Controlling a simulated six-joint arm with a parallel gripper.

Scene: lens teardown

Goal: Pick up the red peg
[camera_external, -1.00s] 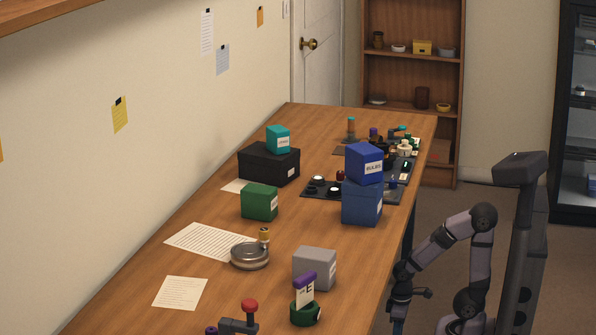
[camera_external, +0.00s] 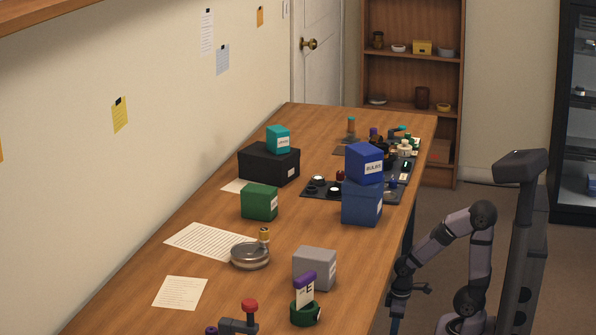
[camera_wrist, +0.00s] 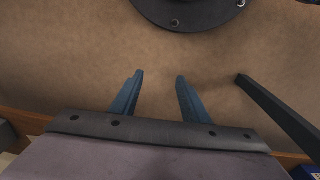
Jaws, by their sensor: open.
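A red ball-shaped knob (camera_external: 250,306) tops a grey block at the near edge of the picture in the external view. A small dark red piece (camera_external: 340,176) stands by the black tray farther back. I cannot tell which, if either, is the red peg. My gripper (camera_wrist: 160,75) is open and empty in the wrist view, its two blue fingers apart over brown floor. In the external view my gripper hangs beside the table's right edge, partly cut off at the bottom. No red peg shows in the wrist view.
The wooden table (camera_external: 205,225) holds two stacked blue boxes (camera_external: 362,203), a grey box (camera_external: 314,268), a green box (camera_external: 259,202), a black box (camera_external: 268,164) and a round metal dish (camera_external: 249,257). Several small parts crowd the far end. The table's near right edge lies by my arm.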

